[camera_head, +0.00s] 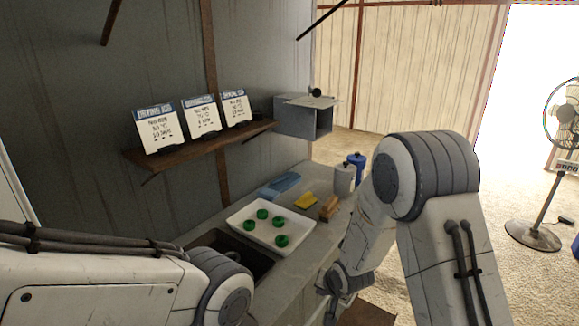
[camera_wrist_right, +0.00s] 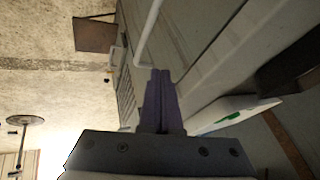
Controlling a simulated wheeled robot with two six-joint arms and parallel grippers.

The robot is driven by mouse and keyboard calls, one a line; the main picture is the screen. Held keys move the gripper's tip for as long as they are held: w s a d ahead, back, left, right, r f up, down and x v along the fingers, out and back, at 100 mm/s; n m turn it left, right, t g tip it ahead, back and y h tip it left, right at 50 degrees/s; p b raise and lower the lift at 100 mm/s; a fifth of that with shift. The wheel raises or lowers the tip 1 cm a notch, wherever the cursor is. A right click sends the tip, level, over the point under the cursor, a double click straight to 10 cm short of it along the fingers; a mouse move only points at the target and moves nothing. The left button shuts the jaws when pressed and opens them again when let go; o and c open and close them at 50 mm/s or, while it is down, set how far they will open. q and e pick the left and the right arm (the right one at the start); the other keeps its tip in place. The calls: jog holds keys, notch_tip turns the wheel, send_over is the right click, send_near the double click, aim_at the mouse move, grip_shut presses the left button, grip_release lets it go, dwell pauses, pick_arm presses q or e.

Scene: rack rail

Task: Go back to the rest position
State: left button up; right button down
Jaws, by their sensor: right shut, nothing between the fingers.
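My right gripper (camera_head: 334,284) hangs low at the front edge of the counter, with my right arm above it. In the right wrist view my right gripper (camera_wrist_right: 160,75) shows its two dark fingers together with nothing between them. My left arm reaches in from the lower left over the front of the counter, and its gripper is out of sight. The white tray (camera_head: 262,211) with several green rings (camera_head: 249,226) stands on the counter, apart from my right gripper. The tray's edge also shows in the right wrist view (camera_wrist_right: 207,113).
A dark sink (camera_head: 249,264) lies in front of the tray. A blue cloth (camera_head: 280,185), yellow sponge (camera_head: 306,200), wooden brush (camera_head: 329,208) and white canister (camera_head: 344,178) are behind it. A shelf (camera_head: 200,146) holds three cards. A fan (camera_head: 533,233) stands at right on open floor.

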jog(key=s+a+r+n+g, duration=0.2)
jog(key=s+a+r+n, duration=0.35)
jog(key=s+r, duration=0.55)
jog(key=s+r+n+g, duration=0.2)
jog(key=s+n, duration=0.1)
jog(key=s, duration=0.7)
jog(key=s+r+n+g, duration=0.2)
jog(key=s+n, duration=0.1)
jog(key=s, duration=0.6)
jog(key=shift+s+r+h, duration=0.3)
jog(key=shift+s+r, duration=0.05)
jog(key=shift+r, duration=0.05)
